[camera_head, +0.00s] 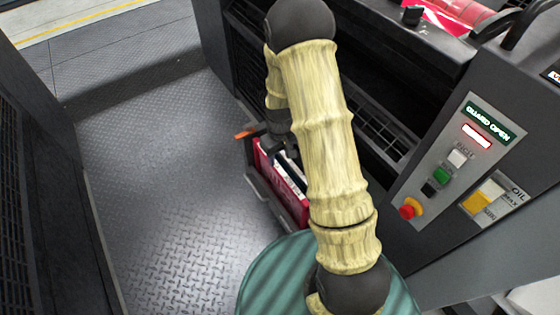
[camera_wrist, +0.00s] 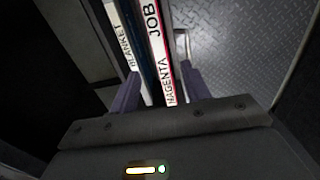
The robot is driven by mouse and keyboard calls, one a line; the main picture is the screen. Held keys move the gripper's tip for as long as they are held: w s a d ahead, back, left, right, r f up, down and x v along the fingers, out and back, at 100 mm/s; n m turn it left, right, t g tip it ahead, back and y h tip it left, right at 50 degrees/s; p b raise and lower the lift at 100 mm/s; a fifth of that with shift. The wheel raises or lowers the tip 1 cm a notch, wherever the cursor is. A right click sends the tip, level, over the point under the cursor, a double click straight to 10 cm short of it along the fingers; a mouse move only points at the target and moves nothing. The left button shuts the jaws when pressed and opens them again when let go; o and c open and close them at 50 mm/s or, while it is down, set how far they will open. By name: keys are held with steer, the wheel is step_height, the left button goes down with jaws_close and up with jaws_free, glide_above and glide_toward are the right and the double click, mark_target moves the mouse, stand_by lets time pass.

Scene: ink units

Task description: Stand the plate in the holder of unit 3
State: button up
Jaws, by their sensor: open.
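In the wrist view my gripper (camera_wrist: 160,80) is open. Between and beyond its fingers are a white strip marked JOB and MAGENTA (camera_wrist: 158,45), a dark blue edge (camera_wrist: 145,50) and, further left, a white strip marked BLANKET (camera_wrist: 123,35). I cannot tell which edge is the plate, or whether the fingers touch anything. No unit number is legible.
A control panel (camera_head: 440,150) reading GUARD OPEN, with a red stop knob (camera_head: 407,212), is on the machine at the right. Patterned metal floor (camera_head: 170,180) lies clear to the left. A dark cabinet (camera_head: 40,200) bounds the left side.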

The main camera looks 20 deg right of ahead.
step_height(320, 180, up, 8)
steer(key=p, duration=0.1)
steer(key=shift+f+p, duration=0.2)
steer(key=shift+p, duration=0.2)
step_height(320, 180, up, 5)
steer(key=p, duration=0.4)
steer(key=shift+p, duration=0.35)
